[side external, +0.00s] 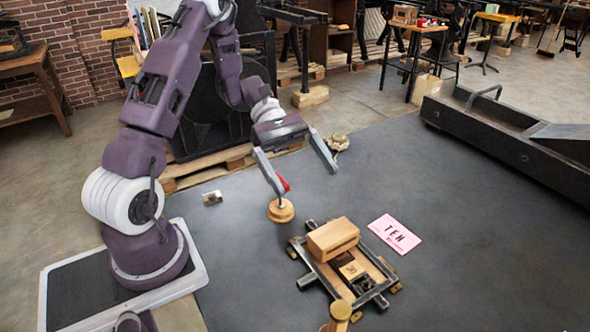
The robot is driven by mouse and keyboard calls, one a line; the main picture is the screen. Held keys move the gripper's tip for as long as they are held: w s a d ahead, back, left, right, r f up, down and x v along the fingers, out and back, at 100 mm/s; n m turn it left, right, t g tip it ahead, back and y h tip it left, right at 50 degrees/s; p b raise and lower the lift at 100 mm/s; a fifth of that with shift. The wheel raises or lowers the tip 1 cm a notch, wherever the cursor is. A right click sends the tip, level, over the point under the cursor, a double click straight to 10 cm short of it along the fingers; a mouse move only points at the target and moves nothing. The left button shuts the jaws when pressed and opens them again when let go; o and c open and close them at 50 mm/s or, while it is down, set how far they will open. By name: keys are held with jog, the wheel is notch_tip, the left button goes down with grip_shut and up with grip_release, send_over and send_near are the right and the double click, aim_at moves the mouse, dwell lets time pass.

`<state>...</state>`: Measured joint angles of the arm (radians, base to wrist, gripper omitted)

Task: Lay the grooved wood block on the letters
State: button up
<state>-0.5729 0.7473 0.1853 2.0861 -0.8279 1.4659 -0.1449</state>
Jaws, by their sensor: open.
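A wood block (332,238) with a dark line along its side, which looks like the grooved block, rests on the far left part of a wood and black metal frame (376,272). Inside the frame, on the near side of the block, is a small light piece (352,270) with a dark mark. Dark pieces lie beside it; I cannot make out the letters. What lies under the block is hidden. My gripper (309,184) is open and empty, above and behind the block, with its fingers spread wide and pointing down.
A round wooden pad (281,211) stands below my left finger; contact is unclear. A pink card (394,234) with dark print lies right of the frame. A wooden knob (340,310) is at the front. A small metal item (212,198) lies left.

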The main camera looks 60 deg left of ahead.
jog(key=s+d+r+m+t+y, duration=0.2)
jog(key=s+r+m+t+y, duration=0.1)
jog(key=s+r+m+y, duration=0.3)
jog(key=s+d+r+m+t+y, duration=0.2)
jog(key=s+r+m+y, duration=0.3)
jog(key=s+m, duration=0.5)
jog(key=shift+d+r+m+t+y, duration=0.4)
jog(key=shift+d+m+y, duration=0.15)
jog(key=shift+m+y, duration=0.5)
